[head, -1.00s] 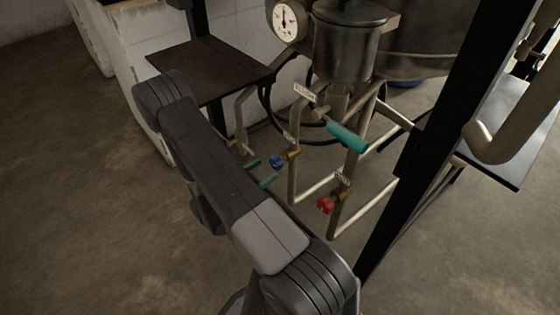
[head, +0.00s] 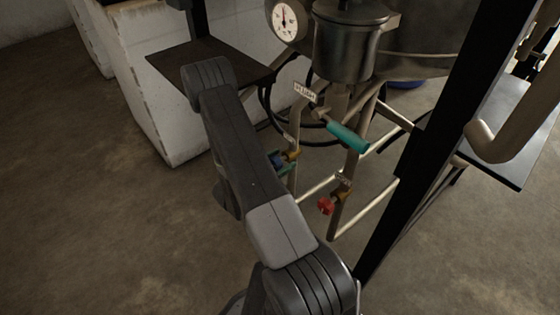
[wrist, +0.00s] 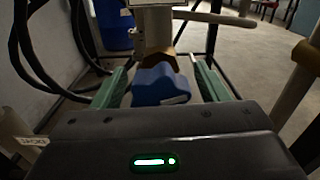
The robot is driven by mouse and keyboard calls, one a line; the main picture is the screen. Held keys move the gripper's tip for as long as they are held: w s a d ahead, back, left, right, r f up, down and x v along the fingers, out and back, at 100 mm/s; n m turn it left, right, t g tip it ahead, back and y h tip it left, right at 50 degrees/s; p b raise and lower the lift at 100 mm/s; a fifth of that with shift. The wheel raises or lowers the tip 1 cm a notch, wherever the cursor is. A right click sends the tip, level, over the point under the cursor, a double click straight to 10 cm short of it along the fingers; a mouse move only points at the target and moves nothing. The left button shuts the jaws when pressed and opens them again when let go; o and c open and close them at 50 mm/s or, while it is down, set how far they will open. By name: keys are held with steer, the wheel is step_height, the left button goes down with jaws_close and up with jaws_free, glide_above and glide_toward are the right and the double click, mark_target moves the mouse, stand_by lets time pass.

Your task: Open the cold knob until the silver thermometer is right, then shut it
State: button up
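The blue knob (head: 277,160) sits on a brass valve on a pipe below the vessel, partly hidden by my arm. In the wrist view the blue knob (wrist: 160,84) is between the two green fingers of my gripper (wrist: 161,72). The fingers are open around it, with a narrow gap visible on each side. A red knob (head: 326,206) is on another brass valve to the right. Small labels mark both valves, too small to read surely. A round white dial with a silver rim (head: 285,19) is at the top; its needle points roughly up.
A teal-handled lever (head: 347,137) sticks out beneath the metal vessel (head: 350,45). A black frame post (head: 420,150) slants down on the right. A dark tabletop (head: 205,62) is at the upper left. Open floor lies at left and lower right.

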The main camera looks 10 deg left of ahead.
steer(key=c, duration=0.9)
steer(key=shift+c, duration=0.2)
